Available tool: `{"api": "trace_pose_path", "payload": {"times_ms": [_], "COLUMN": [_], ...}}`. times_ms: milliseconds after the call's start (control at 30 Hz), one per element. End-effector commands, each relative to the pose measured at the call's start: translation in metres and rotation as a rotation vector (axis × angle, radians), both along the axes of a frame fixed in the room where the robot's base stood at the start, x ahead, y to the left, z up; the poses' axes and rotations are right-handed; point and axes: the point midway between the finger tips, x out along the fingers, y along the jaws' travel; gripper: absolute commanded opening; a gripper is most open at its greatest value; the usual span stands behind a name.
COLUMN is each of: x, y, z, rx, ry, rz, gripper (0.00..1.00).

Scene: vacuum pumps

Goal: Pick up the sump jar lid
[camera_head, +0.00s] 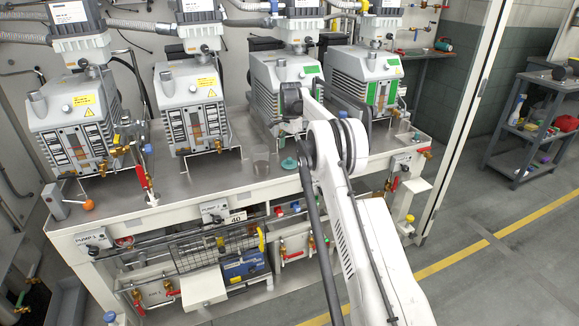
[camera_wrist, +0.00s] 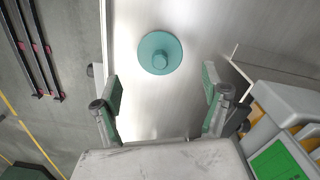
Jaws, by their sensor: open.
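The sump jar lid is a teal round disc with a raised knob in its middle. It lies flat on the steel bench top, at the upper middle of the wrist view (camera_wrist: 160,53). In the head view my arm covers the fingers.
Grey vacuum pumps (camera_head: 192,105) stand along the back of the bench (camera_head: 190,187). One pump with a green label (camera_wrist: 280,160) is close to the right finger in the wrist view. The steel around the lid is clear. A shelf cart (camera_head: 530,130) stands at far right.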

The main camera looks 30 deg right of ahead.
Motion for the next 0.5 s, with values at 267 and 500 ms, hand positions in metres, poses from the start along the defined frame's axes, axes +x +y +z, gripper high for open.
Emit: {"api": "trace_pose_path", "payload": {"times_ms": [267,500], "x": [0.0,-0.001], "y": [0.004,0.006], "z": [-0.019,-0.05], "rx": [0.0,0.0], "ry": [0.0,0.0], "rz": [0.0,0.0], "gripper": [0.78,0.78]}}
